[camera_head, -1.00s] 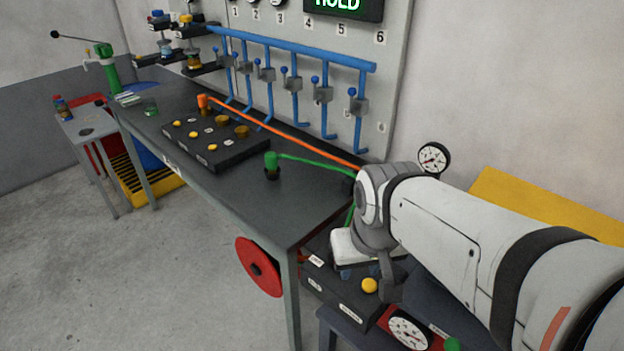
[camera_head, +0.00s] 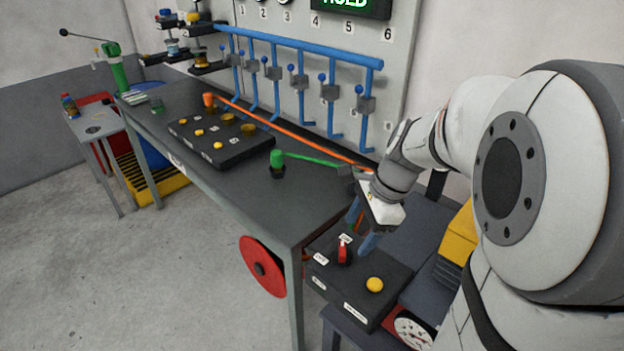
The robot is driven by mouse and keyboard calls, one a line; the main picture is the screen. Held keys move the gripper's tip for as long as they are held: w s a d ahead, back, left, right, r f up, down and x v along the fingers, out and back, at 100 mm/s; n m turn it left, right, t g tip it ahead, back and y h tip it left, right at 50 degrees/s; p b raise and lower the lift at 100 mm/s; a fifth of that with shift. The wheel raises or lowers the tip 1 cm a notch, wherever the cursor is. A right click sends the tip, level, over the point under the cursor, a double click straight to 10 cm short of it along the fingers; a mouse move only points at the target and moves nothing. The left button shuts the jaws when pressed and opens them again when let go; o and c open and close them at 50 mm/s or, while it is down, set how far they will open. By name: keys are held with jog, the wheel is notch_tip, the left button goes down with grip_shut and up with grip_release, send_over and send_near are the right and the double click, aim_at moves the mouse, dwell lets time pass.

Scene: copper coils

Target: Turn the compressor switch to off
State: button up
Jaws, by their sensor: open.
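The compressor switch is a small red lever (camera_head: 343,250) on a black control box (camera_head: 352,287) at the lower middle of the head view. Small white labels sit around the lever, one above it and one to its left; their text is too small to read surely. A yellow button (camera_head: 374,285) is on the same box, to the right of the lever. My gripper (camera_head: 362,230) is open, with its two blue fingers pointing down over the back of the box. The fingers appear just behind and above the red lever. I cannot tell whether they touch it.
A dark workbench (camera_head: 250,195) with a black button panel (camera_head: 215,150) is to the left. A red wheel (camera_head: 262,266) hangs on its front. A pressure gauge (camera_head: 414,330) is right of the box. A green-capped hose end (camera_head: 277,160) stands on the bench.

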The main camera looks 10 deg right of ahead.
aim_at(343, 249)
jog(key=w+f+m, duration=0.1)
jog(key=f, duration=0.1)
jog(key=w+a+f+m, duration=0.1)
jog(key=f, duration=0.2)
jog(key=w+a+f+m+b, duration=0.1)
jog(key=f, duration=0.2)
jog(key=shift+f+y, duration=0.15)
jog(key=shift+y, duration=0.25)
jog(key=shift+c, duration=0.5)
